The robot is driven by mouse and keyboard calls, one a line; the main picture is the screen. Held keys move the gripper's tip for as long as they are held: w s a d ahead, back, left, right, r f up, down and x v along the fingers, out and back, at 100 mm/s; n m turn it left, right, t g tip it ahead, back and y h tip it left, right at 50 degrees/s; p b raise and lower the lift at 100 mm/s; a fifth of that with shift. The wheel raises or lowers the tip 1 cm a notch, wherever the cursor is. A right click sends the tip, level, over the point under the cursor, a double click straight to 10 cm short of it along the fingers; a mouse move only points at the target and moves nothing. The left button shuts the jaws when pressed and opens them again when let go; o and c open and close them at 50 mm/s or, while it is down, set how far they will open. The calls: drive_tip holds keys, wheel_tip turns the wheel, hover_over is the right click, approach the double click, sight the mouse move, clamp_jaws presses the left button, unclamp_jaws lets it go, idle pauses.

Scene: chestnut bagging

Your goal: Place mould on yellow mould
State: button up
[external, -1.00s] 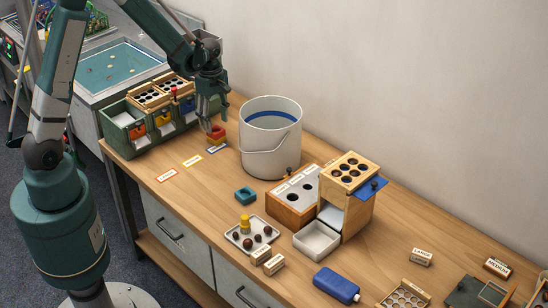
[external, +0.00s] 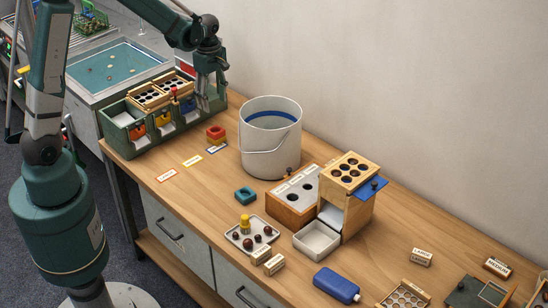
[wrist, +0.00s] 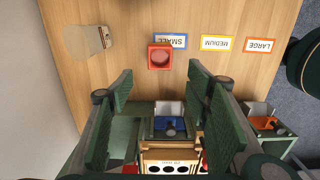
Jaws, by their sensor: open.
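A red mould (external: 216,130) sits on top of another piece in a small stack on the table, left of the white bucket. The lower piece looks orange-yellow and is mostly covered. In the wrist view the red mould (wrist: 160,57) is seen from above, beside the SMALL label. A teal mould (external: 245,195) lies alone on the table in front of the bucket. My gripper (external: 204,104) is raised over the right end of the green bin rack, apart from the stack. In the wrist view its fingers (wrist: 160,85) are spread with nothing between them.
The green bin rack (external: 146,140) with wooden hole trays stands close to my gripper. The white bucket (external: 270,150) stands right of the stack. LARGE, MEDIUM and SMALL labels lie in front. A tray (external: 240,240) holds chestnuts and a yellow piece (external: 245,225).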

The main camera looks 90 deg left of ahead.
idle(0.8)
drive_tip(key=w+d+r+m+t, duration=0.1)
drive_tip(key=d+r+m, duration=0.35)
drive_tip(key=d, duration=0.35)
drive_tip(key=w+d+r+m+t+y, duration=0.1)
drive_tip(key=d+r+m, duration=0.35)
drive_tip(key=d, duration=0.35)
drive_tip(key=w+d+r+m+t, duration=0.1)
drive_tip(key=d+r+m, duration=0.2)
drive_tip(key=d+r, duration=0.45)
drive_tip(key=s+d+r+m+t, duration=0.1)
drive_tip(key=s+d+m, duration=0.2)
drive_tip(key=d+m, duration=0.2)
drive_tip(key=s+d+r+m+t, duration=0.1)
drive_tip(key=s+d+m, duration=0.3)
drive_tip(key=d, duration=0.7)
drive_tip(key=s+d+r+m+t, duration=0.1)
drive_tip(key=s+d+m+t, duration=0.1)
drive_tip(key=d+m, duration=0.4)
drive_tip(key=shift+s+d+r+h, duration=0.2)
drive_tip(key=shift+s+d+h, duration=0.2)
drive_tip(key=shift+s+d, duration=0.5)
